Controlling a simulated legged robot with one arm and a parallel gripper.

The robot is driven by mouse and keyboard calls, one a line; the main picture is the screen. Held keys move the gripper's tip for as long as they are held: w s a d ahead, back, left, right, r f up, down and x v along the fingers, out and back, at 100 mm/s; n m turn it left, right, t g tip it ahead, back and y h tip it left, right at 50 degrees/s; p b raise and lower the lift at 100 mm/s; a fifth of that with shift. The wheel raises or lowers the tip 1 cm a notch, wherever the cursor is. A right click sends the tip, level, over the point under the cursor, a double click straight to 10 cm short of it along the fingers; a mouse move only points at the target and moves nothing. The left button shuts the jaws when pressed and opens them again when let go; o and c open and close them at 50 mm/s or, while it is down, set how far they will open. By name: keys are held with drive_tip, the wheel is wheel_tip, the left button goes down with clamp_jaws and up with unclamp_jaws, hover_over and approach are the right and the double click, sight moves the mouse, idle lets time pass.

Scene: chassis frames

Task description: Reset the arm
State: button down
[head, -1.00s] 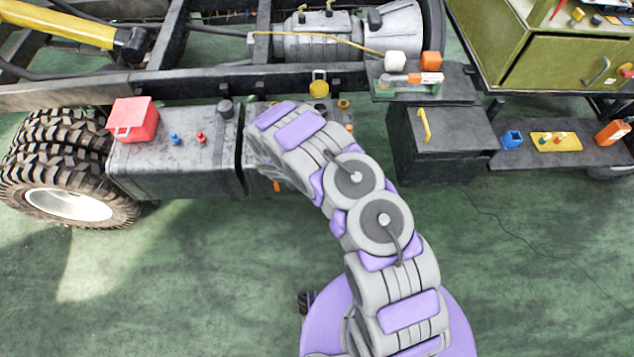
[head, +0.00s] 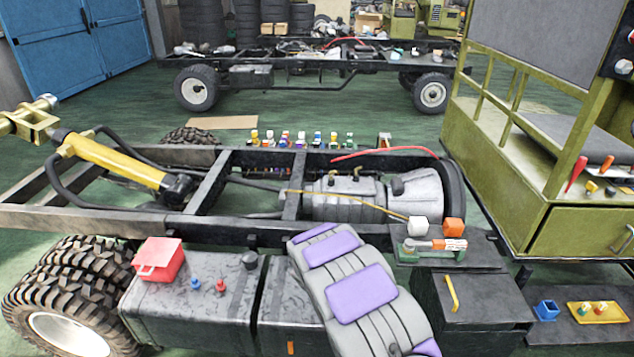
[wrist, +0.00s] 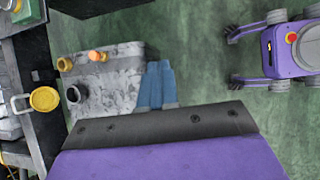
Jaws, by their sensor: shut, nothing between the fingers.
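My arm (head: 360,290) is purple and grey and rises from the bottom of the head view, over the grey tank (head: 180,310). Its gripper end is hidden from the head view. In the wrist view my gripper (wrist: 157,72) shows as blue fingers, close together with nothing between them. The fingers overlap the edge of a grey tank top (wrist: 122,88) in the picture; I cannot tell the gap between them. Green floor lies to the right of the fingers.
A red box (head: 158,259) and small blue and red parts stand on the tank. A black box (head: 470,300) with a yellow handle lies right of my arm, near an olive cabinet (head: 585,230). A chassis frame (head: 215,178) runs behind. A yellow cap (wrist: 45,98) shows at left.

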drive_tip(key=s+d+r+m+g, duration=0.1)
drive_tip(key=s+d+r+m, duration=0.2)
drive_tip(key=r, duration=0.4)
drive_tip(key=s+d+r+m+y, duration=0.1)
drive_tip(key=s+d+r+m, duration=0.15)
drive_tip(key=s+r, duration=0.35)
drive_tip(key=s+d+r+m+g, duration=0.1)
drive_tip(key=s+d+r+m, duration=0.1)
drive_tip(key=s+r+m, duration=0.35)
drive_tip(key=s+a+r+m+y, duration=0.1)
drive_tip(key=s+r+m, duration=0.1)
drive_tip(key=s, duration=0.6)
drive_tip(key=s+a+r+m+y, duration=0.2)
drive_tip(key=s+r, duration=0.3)
drive_tip(key=s, duration=0.2)
drive_tip(key=s+a+r+m+g+y, duration=0.1)
drive_tip(key=s+a+r+m+y, duration=0.1)
drive_tip(key=s, duration=0.6)
drive_tip(key=shift+s+r+m, duration=0.3)
drive_tip(key=shift+r, duration=0.45)
drive_tip(key=shift+a, duration=0.3)
drive_tip(key=shift+d, duration=0.25)
drive_tip(key=shift+a, duration=0.2)
